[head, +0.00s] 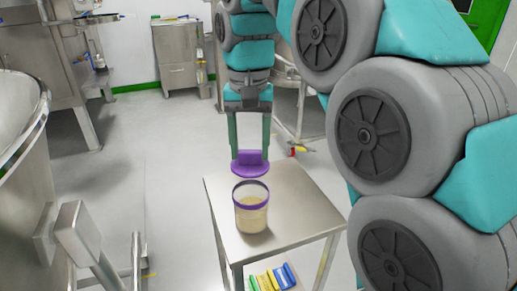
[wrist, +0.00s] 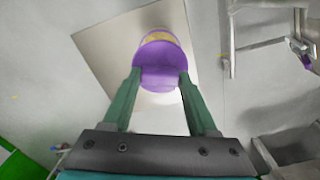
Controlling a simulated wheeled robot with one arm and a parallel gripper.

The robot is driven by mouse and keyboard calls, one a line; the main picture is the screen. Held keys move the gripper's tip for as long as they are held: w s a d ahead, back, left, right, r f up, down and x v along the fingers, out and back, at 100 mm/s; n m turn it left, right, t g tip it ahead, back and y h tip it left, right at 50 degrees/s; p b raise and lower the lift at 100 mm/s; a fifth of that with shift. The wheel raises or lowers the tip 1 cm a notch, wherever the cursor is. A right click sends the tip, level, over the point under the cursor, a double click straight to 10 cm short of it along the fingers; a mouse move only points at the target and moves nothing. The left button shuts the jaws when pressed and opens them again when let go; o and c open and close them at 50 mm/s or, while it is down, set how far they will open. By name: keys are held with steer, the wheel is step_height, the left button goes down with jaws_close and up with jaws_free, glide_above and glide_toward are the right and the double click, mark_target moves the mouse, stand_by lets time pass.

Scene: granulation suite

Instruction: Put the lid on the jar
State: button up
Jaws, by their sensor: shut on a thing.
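A clear jar (head: 251,216) with a purple rim and pale contents stands upright on a small steel table (head: 290,195). My gripper (head: 250,160) is shut on the raised grip of a purple lid (head: 250,170). The lid is held above the jar, apart from it in the head view, and looks roughly level. In the wrist view the lid (wrist: 160,65) sits between the green fingertips and covers most of the jar; only a strip of the jar's rim and contents (wrist: 160,35) shows beyond it.
Several coloured items (head: 271,279) lie on the table's lower shelf. A large steel vessel (head: 20,150) stands at the left, and a steel cabinet (head: 178,55) at the back. The table top around the jar is clear.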

mark_target(250, 163)
steer(key=shift+f+b, duration=1.25)
steer(key=shift+f, duration=1.15)
steer(key=shift+f+b, duration=0.4)
steer(key=shift+f, duration=0.6)
steer(key=o, duration=1.4)
steer(key=shift+r, duration=0.1)
steer(key=shift+r, duration=0.5)
step_height(250, 163, up, 7)
steer(key=shift+f+p, duration=0.1)
steer(key=shift+p, duration=1.05)
steer(key=shift+f, duration=0.1)
